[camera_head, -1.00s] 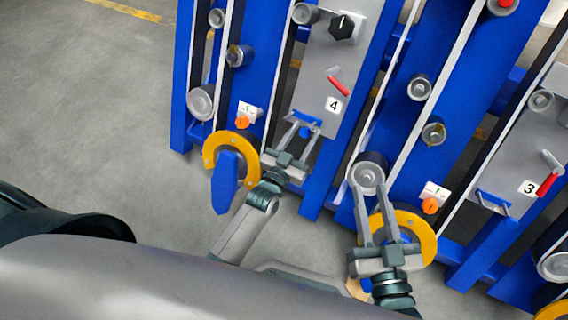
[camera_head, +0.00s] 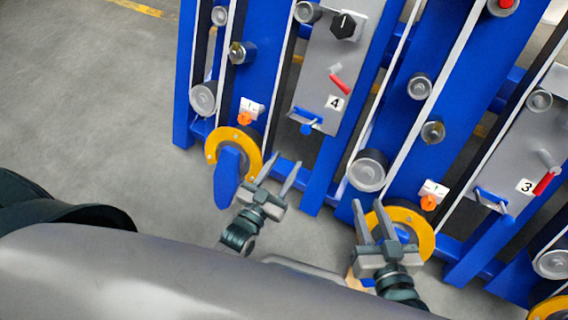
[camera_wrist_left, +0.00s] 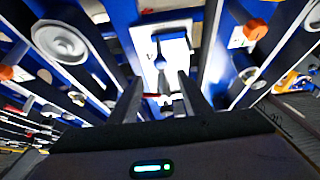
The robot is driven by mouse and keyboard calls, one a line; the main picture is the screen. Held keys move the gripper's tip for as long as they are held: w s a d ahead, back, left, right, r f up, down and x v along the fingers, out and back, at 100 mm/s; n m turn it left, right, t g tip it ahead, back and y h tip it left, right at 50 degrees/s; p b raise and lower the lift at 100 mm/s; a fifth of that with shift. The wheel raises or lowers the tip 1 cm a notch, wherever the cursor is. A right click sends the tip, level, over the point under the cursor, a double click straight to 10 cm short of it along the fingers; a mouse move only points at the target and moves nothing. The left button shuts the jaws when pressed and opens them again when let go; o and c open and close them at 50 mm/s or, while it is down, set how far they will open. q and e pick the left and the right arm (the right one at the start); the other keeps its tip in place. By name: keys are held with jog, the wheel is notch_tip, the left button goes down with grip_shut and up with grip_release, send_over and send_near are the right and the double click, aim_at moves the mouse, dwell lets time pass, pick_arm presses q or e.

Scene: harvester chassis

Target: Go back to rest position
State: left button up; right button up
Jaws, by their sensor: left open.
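My left gripper (camera_head: 273,179) is open and empty in the head view, below the blue handle (camera_head: 306,121) of the panel marked 4 and apart from it. It also shows in the left wrist view (camera_wrist_left: 160,92), its fingers spread toward the chassis. My right gripper (camera_head: 374,223) is in front of a yellow ring (camera_head: 424,236), its fingers apart with nothing seen between them. Both arms are drawn in near my body at the bottom of the head view.
The blue chassis (camera_head: 330,178) fills the right side, with grey rollers, yellow rings, a panel marked 4 (camera_head: 345,60) and a panel marked 3 (camera_head: 505,170). Grey floor (camera_head: 90,110) at the left is clear.

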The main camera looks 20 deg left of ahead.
dwell(0.5)
pick_arm(q)
jog(key=s+d+r+g+h, duration=0.2)
jog(key=s+d+r+g, duration=0.15)
jog(key=s+r, duration=0.65)
jog(key=s+a+f+g+y+p, duration=0.1)
jog(key=a+f+g+p, duration=0.1)
jog(key=f+p, duration=0.45)
jog(key=a+f+g+y+p, duration=0.1)
jog(key=a+f+g+p, duration=0.15)
jog(key=f+p, duration=0.4)
pick_arm(e)
jog(key=d+f+g+h+b, duration=0.15)
jog(key=d+f+g, duration=0.25)
jog(key=f, duration=1.1)
pick_arm(q)
jog(key=s+a+f+g+y+p, duration=0.2)
jog(key=s+a+f+g+p, duration=0.2)
jog(key=s+f+p, duration=0.4)
notch_tip(320, 180, down, 4)
jog(key=shift+a+r+p, duration=0.2)
jog(key=shift+a+p, duration=0.15)
jog(key=shift+a, duration=0.15)
pick_arm(e)
jog(key=s+d+f+g+h, duration=0.2)
jog(key=s+d+f, duration=0.3)
jog(key=s+f, duration=0.3)
jog(key=shift+s+d+f+m+g+h, duration=0.2)
jog(key=shift+s+f+m+g+h, duration=0.15)
jog(key=shift+f+g, duration=0.5)
